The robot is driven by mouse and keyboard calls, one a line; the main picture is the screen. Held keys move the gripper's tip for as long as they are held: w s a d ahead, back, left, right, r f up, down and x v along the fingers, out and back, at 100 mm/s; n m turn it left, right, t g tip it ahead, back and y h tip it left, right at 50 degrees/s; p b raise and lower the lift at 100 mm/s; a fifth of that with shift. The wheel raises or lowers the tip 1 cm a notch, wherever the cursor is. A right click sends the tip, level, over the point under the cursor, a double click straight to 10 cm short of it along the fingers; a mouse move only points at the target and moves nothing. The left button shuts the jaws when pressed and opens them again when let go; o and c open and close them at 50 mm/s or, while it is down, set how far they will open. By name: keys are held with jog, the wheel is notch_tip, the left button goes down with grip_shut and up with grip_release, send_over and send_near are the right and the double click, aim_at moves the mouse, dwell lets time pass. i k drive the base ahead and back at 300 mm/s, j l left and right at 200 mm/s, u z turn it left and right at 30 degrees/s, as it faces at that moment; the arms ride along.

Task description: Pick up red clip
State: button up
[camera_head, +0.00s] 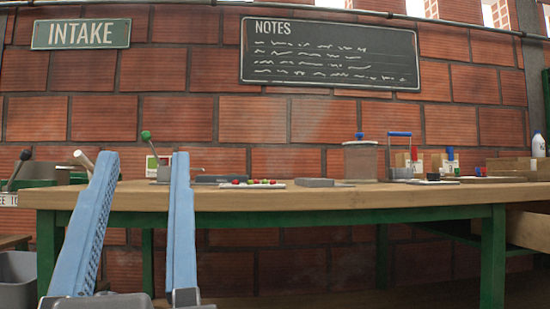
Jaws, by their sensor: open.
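My gripper (141,157) is open, with two long blue fingers pointing up and away at the left of the view. Nothing is between the fingers. The gripper is in front of the table's left part, well to the left of the red piece and apart from it.
A wooden box (515,165) is at right. A brick wall (250,120) rises behind.

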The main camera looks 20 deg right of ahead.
aim_at(414, 149)
jog(key=z, duration=1.3)
